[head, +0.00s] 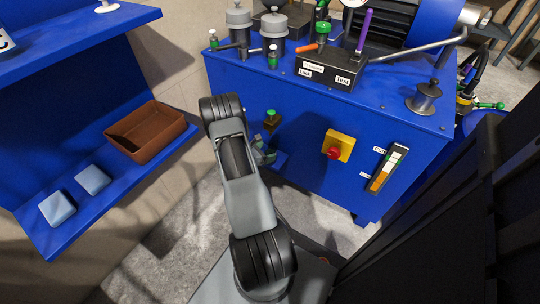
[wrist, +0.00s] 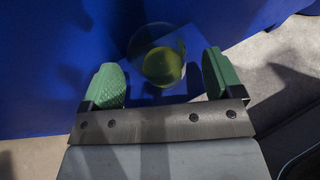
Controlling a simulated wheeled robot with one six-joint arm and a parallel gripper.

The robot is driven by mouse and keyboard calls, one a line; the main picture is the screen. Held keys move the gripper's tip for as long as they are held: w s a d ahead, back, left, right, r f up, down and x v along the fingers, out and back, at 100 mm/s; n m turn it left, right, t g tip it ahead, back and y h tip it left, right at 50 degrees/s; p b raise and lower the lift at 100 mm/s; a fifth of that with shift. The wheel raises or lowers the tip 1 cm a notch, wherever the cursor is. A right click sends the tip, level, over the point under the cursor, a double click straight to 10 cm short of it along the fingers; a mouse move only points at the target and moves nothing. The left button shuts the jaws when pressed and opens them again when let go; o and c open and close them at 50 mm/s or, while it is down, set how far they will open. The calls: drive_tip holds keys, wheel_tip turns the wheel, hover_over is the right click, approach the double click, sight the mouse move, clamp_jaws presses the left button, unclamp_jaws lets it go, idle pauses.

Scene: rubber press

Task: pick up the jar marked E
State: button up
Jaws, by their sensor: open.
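In the wrist view, a round, clear jar (wrist: 158,56) with yellow-green contents shows between and just beyond the fingertips. No letter E can be read on it. My gripper (wrist: 160,62) is open, with one green-padded finger on each side of the jar; I cannot tell whether either touches it. In the head view, my gripper (head: 264,150) is low against the front of the blue press, partly hidden by my arm. The jar cannot be made out clearly there.
The blue press body (head: 310,125) stands close behind my gripper. A small green-and-dark fitting (head: 271,119) is just above. A yellow box with a red button (head: 337,146) is to the right. A brown bin (head: 146,132) and two pale blue blocks (head: 75,194) lie on the left shelf.

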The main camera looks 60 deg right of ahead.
sight(270, 150)
drive_tip(key=shift+b+x, duration=0.4)
drive_tip(key=shift+x, duration=1.2)
drive_tip(key=shift+c, duration=0.3)
drive_tip(key=c, duration=1.1)
